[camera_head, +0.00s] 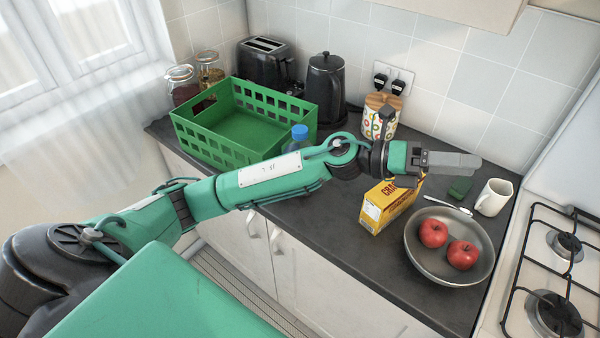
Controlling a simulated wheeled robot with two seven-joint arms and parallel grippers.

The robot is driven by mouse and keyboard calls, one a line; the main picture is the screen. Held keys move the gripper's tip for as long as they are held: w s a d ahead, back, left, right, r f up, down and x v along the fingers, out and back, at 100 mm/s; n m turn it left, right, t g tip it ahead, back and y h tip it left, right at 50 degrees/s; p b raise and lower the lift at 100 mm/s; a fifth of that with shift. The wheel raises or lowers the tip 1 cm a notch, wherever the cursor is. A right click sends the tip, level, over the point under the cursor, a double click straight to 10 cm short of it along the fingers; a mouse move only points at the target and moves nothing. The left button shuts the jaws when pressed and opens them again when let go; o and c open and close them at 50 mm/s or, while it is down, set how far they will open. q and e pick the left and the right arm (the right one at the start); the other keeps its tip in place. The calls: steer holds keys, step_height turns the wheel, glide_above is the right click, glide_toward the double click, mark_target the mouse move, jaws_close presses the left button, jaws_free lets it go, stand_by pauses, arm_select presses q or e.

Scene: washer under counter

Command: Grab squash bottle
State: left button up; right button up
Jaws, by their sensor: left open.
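A bottle with a blue cap (299,132), which looks like the squash bottle, stands on the counter in front of the green crate. Only its cap and clear upper part show; my left forearm hides the rest. My left arm comes in from the left and stretches across the counter past the bottle. My left gripper (466,163) is open and empty, well to the right of the bottle, and points right above the counter. My right gripper is not in view.
A green crate (183,135) stands at the back left, with a toaster (266,65) and kettle (326,88) behind. A yellow box (385,207), a pan (430,265) with two apples, a mug (493,197) and the hob (560,270) lie right. Bare counter shows before the box.

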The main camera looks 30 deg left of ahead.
arm_select(q)
steer(key=a+f+m+g+y, duration=0.3)
steer(key=f+m+g+y, duration=0.15)
steer(key=m, duration=0.25)
step_height(320, 180, up, 4)
steer(key=m+y, duration=0.1)
steer(key=y, duration=1.5)
glide_above(300, 129)
steer(key=f, duration=0.2)
steer(key=f+p, duration=0.1)
steer(key=f, duration=0.2)
steer(key=f+p, duration=0.1)
steer(key=f, duration=0.2)
steer(key=shift+s+a, duration=0.15)
steer(key=shift+a, duration=0.15)
steer(key=shift+f+p, duration=0.3)
steer(key=shift+p, duration=0.15)
steer(key=f, duration=0.1)
steer(key=f+p, duration=0.2)
steer(key=f, duration=0.1)
steer(key=shift+w+d, duration=0.2)
steer(key=shift+d, duration=0.05)
steer(key=shift+f, duration=0.4)
